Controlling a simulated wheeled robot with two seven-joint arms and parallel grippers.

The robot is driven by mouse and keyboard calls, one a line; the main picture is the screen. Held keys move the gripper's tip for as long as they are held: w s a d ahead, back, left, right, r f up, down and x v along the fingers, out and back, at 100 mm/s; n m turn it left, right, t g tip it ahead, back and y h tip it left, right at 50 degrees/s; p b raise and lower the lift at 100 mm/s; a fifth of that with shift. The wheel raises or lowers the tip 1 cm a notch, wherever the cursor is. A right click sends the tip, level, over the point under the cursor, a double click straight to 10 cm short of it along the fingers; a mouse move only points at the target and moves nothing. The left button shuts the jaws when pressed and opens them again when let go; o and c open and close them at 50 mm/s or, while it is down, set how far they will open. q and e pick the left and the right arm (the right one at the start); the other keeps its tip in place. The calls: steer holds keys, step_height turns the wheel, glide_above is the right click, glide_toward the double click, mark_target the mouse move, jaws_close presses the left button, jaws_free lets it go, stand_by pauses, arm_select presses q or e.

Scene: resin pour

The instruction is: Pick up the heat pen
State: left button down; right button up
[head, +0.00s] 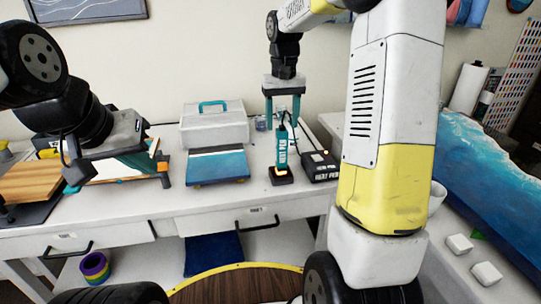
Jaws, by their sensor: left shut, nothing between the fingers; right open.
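The heat pen (281,146) is a slim teal tool with white lettering, standing upright in a small dark base with an orange glow, on the white table. My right gripper (283,110) points down just above and around the pen's upper end, its two teal fingers apart. From this view I cannot tell whether the fingers touch the pen. My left gripper (125,150) is shut and empty over the left part of the table, above a framed board; its fingertips are hard to make out.
A dark heat pen box (320,166) sits right of the pen. A white case with a teal handle (213,124) and a blue-and-white board (217,167) stand to the left. A wooden board (28,181) lies far left.

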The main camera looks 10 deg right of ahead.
mark_target(281, 154)
step_height(281, 154, down, 6)
steer(key=shift+s+f, duration=0.1)
jaws_close()
stand_by(0.4)
